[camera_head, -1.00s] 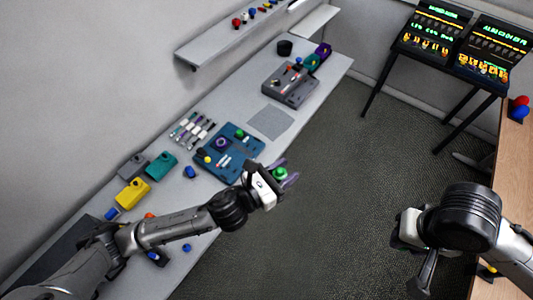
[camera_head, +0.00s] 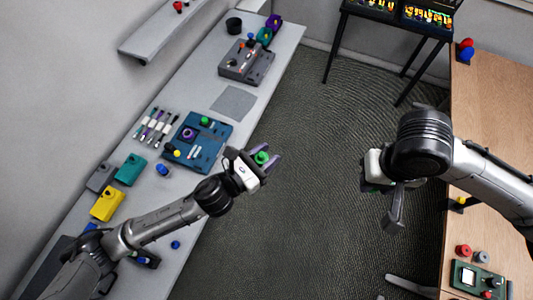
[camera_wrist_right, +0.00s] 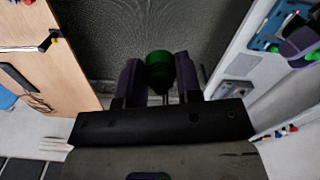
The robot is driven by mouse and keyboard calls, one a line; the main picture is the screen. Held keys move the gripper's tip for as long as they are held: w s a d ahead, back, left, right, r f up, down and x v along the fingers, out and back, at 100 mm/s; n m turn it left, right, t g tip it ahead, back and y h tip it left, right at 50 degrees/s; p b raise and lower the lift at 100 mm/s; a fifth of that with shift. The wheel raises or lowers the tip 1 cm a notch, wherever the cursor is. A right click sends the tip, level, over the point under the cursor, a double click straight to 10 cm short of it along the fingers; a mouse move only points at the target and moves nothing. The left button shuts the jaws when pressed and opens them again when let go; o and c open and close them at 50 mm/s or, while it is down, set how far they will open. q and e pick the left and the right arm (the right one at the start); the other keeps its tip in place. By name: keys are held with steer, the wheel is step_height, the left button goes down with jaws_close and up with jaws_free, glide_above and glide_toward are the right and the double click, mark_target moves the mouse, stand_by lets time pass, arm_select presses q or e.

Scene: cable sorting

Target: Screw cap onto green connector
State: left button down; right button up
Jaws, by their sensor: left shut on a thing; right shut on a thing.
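My left gripper (camera_head: 268,163) is shut on a green round part (camera_head: 262,157), held beyond the right edge of the white bench, over the floor in the head view. My right gripper (camera_head: 393,212) points down over the floor, well apart from the left one. In the right wrist view, its dark purple fingers (camera_wrist_right: 160,82) are shut on a green cylindrical part (camera_wrist_right: 159,62) with a thin metallic piece below it. I cannot tell which green part is the connector and which is the cap. The right gripper's part is mostly hidden in the head view.
A blue board (camera_head: 213,136) with a green knob (camera_head: 205,121) lies on the white bench (camera_head: 185,204). Yellow (camera_head: 107,204) and teal (camera_head: 131,169) blocks stand nearby. A wooden table (camera_head: 497,110) is at right. Open floor (camera_head: 325,170) lies between the benches.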

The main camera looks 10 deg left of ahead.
steer(key=w+a+r+n, duration=0.1)
steer(key=a+r+n, duration=0.1)
steer(key=a, duration=0.7)
steer(key=a+r+n, duration=0.1)
steer(key=a+r, duration=0.2)
steer(key=a, duration=0.7)
steer(key=m, duration=0.3)
glide_above(261, 156)
steer(key=f, duration=0.2)
steer(key=shift+s+f, duration=0.25)
steer(key=shift+f, duration=0.05)
steer(key=shift+w+m, duration=0.4)
steer(key=shift+s+m, duration=0.1)
steer(key=shift+m, duration=0.4)
steer(key=shift+f, duration=0.15)
steer(key=shift+f, duration=1.9)
steer(key=shift+s, duration=0.1)
